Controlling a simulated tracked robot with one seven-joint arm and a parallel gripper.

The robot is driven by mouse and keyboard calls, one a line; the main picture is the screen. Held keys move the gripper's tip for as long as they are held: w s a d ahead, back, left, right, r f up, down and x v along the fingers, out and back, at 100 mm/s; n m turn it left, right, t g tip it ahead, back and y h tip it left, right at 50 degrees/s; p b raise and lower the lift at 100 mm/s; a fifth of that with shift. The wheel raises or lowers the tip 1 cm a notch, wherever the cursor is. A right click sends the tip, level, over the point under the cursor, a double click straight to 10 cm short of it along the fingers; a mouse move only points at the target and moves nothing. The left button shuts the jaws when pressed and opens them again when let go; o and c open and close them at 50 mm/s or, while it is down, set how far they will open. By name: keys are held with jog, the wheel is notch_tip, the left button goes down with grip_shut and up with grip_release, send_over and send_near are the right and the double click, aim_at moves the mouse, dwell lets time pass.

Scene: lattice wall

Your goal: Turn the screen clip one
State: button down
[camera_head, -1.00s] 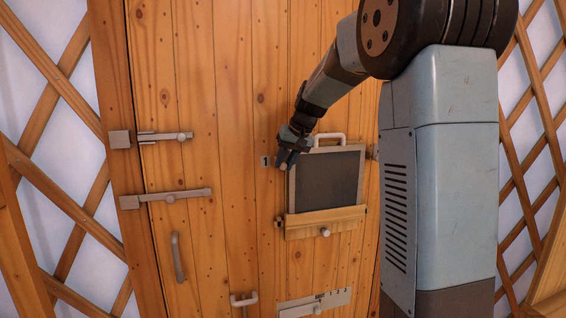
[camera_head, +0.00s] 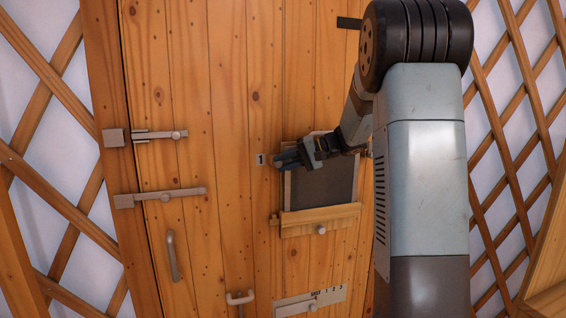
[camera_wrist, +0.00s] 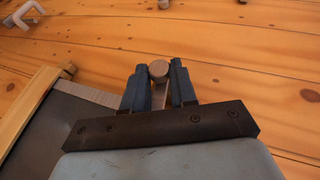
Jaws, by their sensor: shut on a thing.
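The screen is a dark panel (camera_head: 322,188) in a pale frame on the plank door. Beside its upper left corner is a plate marked 1 (camera_head: 261,160). My gripper (camera_head: 279,158) lies sideways across the screen's top, its tips pointing left at that corner. In the wrist view, its two blue-grey fingers are shut on the round knob of screen clip one (camera_wrist: 158,70), one finger on each side. A pale strip shows below the knob. The dark screen also shows at lower left there (camera_wrist: 65,125). In the head view, my gripper hides the clip.
A wooden bar with a knob (camera_head: 318,216) crosses the screen's bottom. Two metal bolts (camera_head: 158,135) (camera_head: 160,197) and a handle (camera_head: 172,256) are at the door's left. A plate with numbers (camera_head: 312,301) is below. Lattice wall stands on both sides.

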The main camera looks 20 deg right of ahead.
jog(key=shift+d+f+y, duration=0.15)
jog(key=shift+f+y, duration=0.1)
jog(key=shift+y, duration=0.45)
jog(key=shift+m, duration=0.3)
jog(key=c, duration=0.9)
grip_release()
jog(key=v, duration=1.3)
jog(key=shift+s+d, duration=0.25)
jog(key=shift+d, duration=0.05)
jog(key=shift+f, duration=0.15)
